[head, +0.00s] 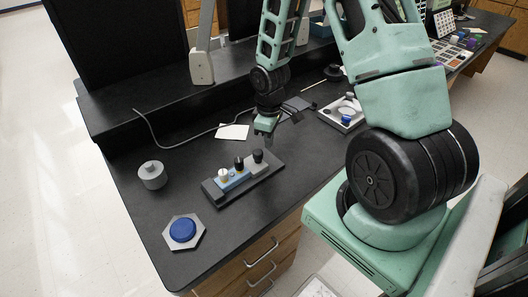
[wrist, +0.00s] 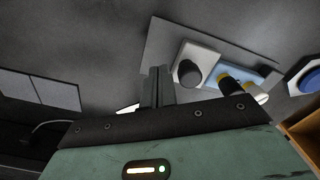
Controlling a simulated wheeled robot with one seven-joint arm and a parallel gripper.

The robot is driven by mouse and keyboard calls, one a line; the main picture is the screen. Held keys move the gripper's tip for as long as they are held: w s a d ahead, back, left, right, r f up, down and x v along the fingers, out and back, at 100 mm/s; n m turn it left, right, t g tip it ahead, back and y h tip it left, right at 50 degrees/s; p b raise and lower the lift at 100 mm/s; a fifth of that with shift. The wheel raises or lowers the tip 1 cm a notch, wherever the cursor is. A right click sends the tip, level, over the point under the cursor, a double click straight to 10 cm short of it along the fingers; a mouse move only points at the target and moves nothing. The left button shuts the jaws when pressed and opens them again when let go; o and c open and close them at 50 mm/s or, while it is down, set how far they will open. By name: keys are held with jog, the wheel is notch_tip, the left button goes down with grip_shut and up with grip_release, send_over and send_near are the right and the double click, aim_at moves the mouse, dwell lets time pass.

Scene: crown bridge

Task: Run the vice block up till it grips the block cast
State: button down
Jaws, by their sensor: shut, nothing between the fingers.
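The vice has a dark base plate (head: 215,192) on the bench. Its light grey vice block (head: 266,166), topped by a black knob (head: 258,155), sits toward the right end. The blue block cast (head: 234,183) lies beside it, with a whitish peg (head: 223,174) and a dark peg (head: 239,162) on top. In the wrist view the vice block (wrist: 204,55) and the cast (wrist: 243,72) lie close together; I cannot tell whether they touch. My gripper (head: 268,137) is shut and empty, pointing down just behind the vice block; its fingers (wrist: 157,84) show near the plate's end.
A grey knobbed cylinder (head: 152,176) stands left of the vice. A blue disc (head: 183,230) on a hexagonal plate sits nearer the front. White paper (head: 233,131) and a cable lie behind. A tray (head: 340,117) of small parts is at right. The bench's front edge is close.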

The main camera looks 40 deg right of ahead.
notch_tip(320, 180, up, 5)
jog(key=p, duration=0.4)
jog(key=shift+r, duration=0.1)
dwell(0.5)
jog(key=s+a+r+n, duration=0.1)
jog(key=s+a+r, duration=0.1)
jog(key=a+r, duration=0.6)
jog(key=s+a+r, duration=0.3)
jog(key=a+r, duration=0.1)
jog(key=a, duration=0.7)
jog(key=s+a+r, duration=0.3)
jog(key=s+a, duration=0.2)
jog(key=s, duration=0.2)
jog(key=s+a+r+n, duration=0.1)
jog(key=s+a+r, duration=0.3)
jog(key=s, duration=0.3)
jog(key=shift+a+r+y, duration=0.2)
jog(key=shift+a+y, duration=0.1)
jog(key=shift+a, duration=0.1)
